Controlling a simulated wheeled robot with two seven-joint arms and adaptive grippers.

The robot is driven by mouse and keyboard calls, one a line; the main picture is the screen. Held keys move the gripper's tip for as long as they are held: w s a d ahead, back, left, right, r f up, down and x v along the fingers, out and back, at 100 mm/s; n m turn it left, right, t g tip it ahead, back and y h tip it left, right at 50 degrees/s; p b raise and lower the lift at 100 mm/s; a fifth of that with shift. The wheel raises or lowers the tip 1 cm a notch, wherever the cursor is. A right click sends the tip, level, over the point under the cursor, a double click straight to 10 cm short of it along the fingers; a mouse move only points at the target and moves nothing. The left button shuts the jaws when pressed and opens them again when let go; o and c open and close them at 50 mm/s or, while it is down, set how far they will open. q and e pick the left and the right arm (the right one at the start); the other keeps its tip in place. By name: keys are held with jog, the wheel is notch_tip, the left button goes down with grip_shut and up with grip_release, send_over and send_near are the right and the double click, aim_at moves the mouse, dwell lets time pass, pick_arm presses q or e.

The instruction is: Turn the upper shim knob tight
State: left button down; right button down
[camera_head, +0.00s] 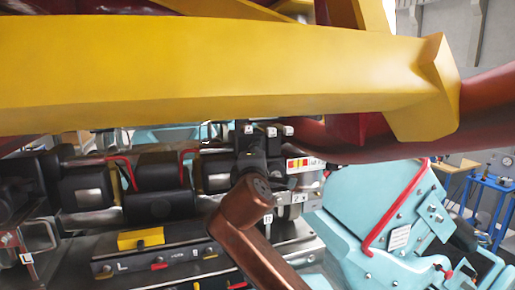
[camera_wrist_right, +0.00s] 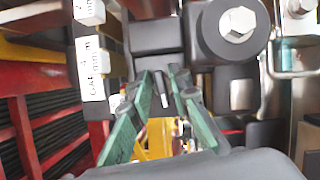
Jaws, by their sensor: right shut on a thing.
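In the right wrist view my right gripper (camera_wrist_right: 162,82) has its two green-faced fingers converging on a dark part below a black block (camera_wrist_right: 157,38). The gripper is shut on this part, which looks like the shim knob; its outline is mostly hidden between the fingertips. A white scale marked GAP mm (camera_wrist_right: 92,68) stands left of the fingers. A round black piece with a hex bolt (camera_wrist_right: 238,24) sits at upper right, apart from the fingers. In the head view the mechanism is a crowded dark block, and the knob cannot be made out there. My left gripper is not seen.
A thick yellow beam (camera_head: 220,70) crosses above the mechanism. A brown arm link (camera_head: 245,205) stands in front of it. Black cylinders (camera_head: 85,188) lie to the left and a light blue housing (camera_head: 365,220) with a red handle (camera_head: 395,205) to the right. Room is tight.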

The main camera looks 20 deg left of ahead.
jog(key=shift+f+m+g+p, duration=0.1)
jog(key=shift+m+g+p, duration=0.3)
jog(key=shift+m, duration=0.5)
jog(key=c, duration=2)
grip_release()
jog(key=shift+c, duration=0.2)
jog(key=v, duration=1.2)
jog(key=shift+a+f, duration=0.1)
jog(key=shift+a, duration=0.05)
